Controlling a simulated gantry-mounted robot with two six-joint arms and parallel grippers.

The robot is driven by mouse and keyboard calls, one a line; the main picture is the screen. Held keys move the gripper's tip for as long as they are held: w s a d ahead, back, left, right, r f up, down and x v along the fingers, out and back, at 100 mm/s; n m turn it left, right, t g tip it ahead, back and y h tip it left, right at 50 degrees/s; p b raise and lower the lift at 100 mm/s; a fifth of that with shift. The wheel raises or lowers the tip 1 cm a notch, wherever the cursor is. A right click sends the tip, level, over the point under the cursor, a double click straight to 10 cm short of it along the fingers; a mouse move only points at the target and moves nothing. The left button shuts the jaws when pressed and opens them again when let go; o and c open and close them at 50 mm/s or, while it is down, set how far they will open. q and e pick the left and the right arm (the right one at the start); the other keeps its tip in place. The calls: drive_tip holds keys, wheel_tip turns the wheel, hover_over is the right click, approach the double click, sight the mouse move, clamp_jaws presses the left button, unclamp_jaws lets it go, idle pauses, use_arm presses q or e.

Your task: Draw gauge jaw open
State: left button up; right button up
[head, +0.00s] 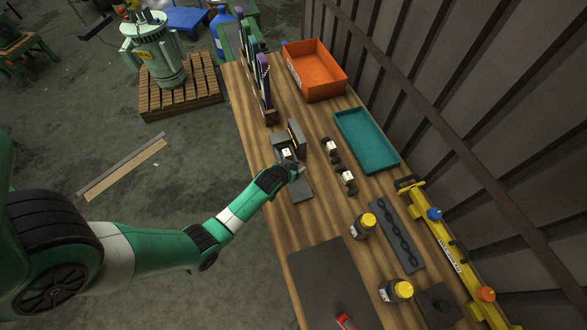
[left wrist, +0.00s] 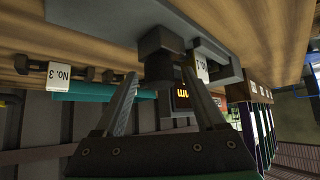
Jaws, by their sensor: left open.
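The gauge (head: 303,190) is a grey fixture with a flat base bar and an upright block carrying an orange-lit display. It lies on the wooden bench, left of its middle. In the left wrist view, which looks upside down, its grey bar (left wrist: 110,18) runs along the top. A dark knob-like part (left wrist: 160,58) of it stands between my fingertips. A dark part with a white No.1 label (left wrist: 202,68) sits at the gauge. My left gripper (head: 298,170) is open over the base bar; in the wrist view its fingers (left wrist: 163,85) are spread around the knob, with visible gaps.
Two more dark labelled parts (head: 346,178) stand right of the gauge. A teal tray (head: 394,168), an orange bin (head: 337,88), yellow-capped bottles (head: 363,226), a yellow level (head: 453,250) and a dark mat (head: 325,280) are also on the bench. A rack (head: 270,117) stands behind the gauge.

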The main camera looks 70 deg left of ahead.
use_arm(q)
clamp_jaws()
idle(0.4)
idle(1.1)
